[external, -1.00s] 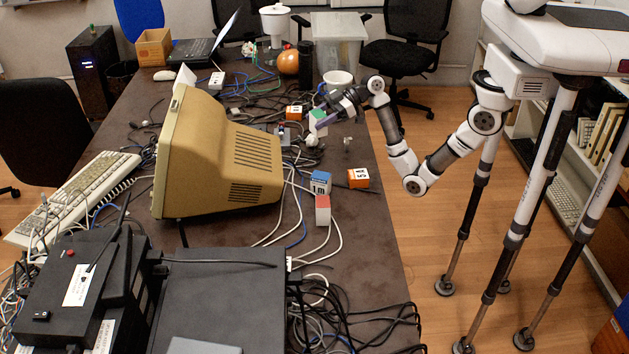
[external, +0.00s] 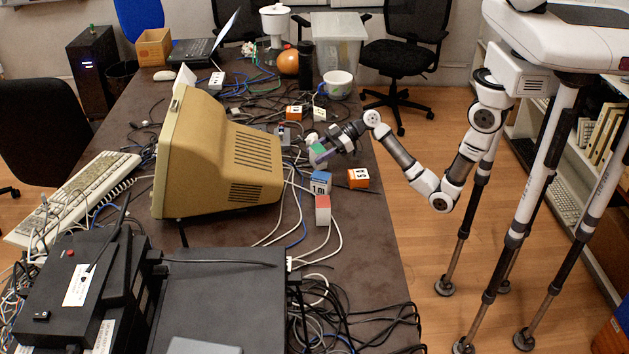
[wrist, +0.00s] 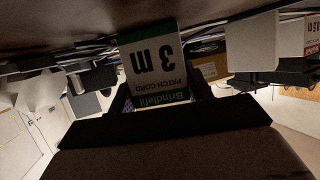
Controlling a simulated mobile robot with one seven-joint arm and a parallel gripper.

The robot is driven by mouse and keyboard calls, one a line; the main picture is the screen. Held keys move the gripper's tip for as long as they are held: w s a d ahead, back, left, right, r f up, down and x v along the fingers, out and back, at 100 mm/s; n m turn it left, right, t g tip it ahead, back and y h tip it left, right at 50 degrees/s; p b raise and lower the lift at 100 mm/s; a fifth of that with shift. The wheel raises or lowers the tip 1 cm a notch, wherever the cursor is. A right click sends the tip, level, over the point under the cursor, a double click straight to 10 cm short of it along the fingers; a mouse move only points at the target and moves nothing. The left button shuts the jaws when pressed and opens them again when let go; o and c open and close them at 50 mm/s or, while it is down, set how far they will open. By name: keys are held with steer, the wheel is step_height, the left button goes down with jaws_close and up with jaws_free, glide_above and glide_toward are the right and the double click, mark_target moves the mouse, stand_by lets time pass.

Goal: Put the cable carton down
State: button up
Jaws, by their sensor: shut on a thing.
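The cable carton (external: 318,152) is green and white and sits at the end of my arm, over the right side of the table, to the right of the beige monitor. In the wrist view the carton (wrist: 155,68) appears upside down, with "3 m", "PATCH CORD" and a green band. My gripper (external: 324,154) is shut on it; the fingers (wrist: 162,98) show dark on both sides of it. The carton's lower end is close to the tabletop (external: 365,240); I cannot tell whether it touches.
A blue-and-white box (external: 321,183), an orange box (external: 358,178) and a red-and-white box (external: 322,210) stand nearby, nearer the camera. A white box (external: 320,114) and a mug (external: 338,84) stand farther back. Cables run beside the beige monitor (external: 215,155). Bare tabletop lies at the front right.

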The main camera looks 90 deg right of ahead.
steer(key=shift+f, duration=0.15)
steer(key=o, duration=1.1)
steer(key=shift+c, duration=0.2)
